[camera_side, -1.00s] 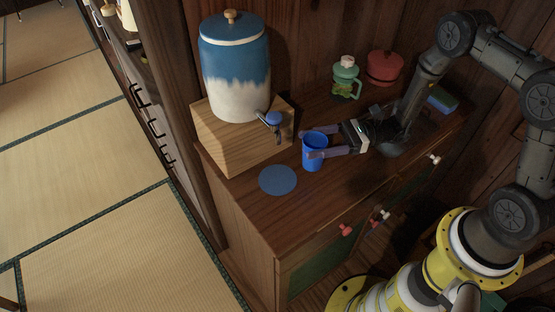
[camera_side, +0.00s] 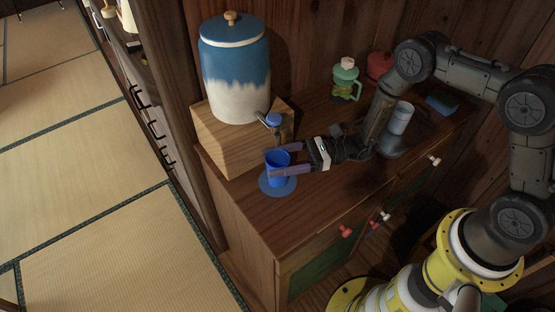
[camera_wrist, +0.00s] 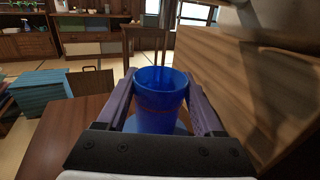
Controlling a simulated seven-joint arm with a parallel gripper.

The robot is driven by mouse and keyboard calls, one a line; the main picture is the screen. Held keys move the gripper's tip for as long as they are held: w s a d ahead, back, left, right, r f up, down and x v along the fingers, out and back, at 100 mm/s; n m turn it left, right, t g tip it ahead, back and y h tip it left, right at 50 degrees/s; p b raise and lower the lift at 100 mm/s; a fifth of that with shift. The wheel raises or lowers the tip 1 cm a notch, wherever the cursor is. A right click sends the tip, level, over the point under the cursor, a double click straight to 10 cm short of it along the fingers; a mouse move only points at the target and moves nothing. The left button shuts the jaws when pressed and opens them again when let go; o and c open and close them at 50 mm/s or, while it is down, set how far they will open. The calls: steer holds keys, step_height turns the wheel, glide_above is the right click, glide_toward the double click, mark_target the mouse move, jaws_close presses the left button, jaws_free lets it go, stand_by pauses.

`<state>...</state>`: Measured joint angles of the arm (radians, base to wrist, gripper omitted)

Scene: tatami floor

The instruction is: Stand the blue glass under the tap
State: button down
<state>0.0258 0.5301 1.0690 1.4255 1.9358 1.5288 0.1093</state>
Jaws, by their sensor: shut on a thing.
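The blue glass (camera_side: 276,168) is upright above the round blue mat (camera_side: 267,187) on the cabinet top. I cannot tell whether its base touches the mat. My gripper (camera_side: 283,162) is shut on it from the right, one finger on each side. In the wrist view the glass (camera_wrist: 160,100) sits between the two fingers (camera_wrist: 160,98), and its open top shows. The tap (camera_side: 270,120) sticks out of the front of the blue and white dispenser (camera_side: 236,70), above the glass and slightly to its left.
The dispenser stands on a wooden block (camera_side: 215,140) left of the glass. The cabinet's front edge is close to the mat.

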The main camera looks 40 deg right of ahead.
steer(key=shift+f, duration=0.1)
steer(key=shift+c, duration=0.2)
jaws_free()
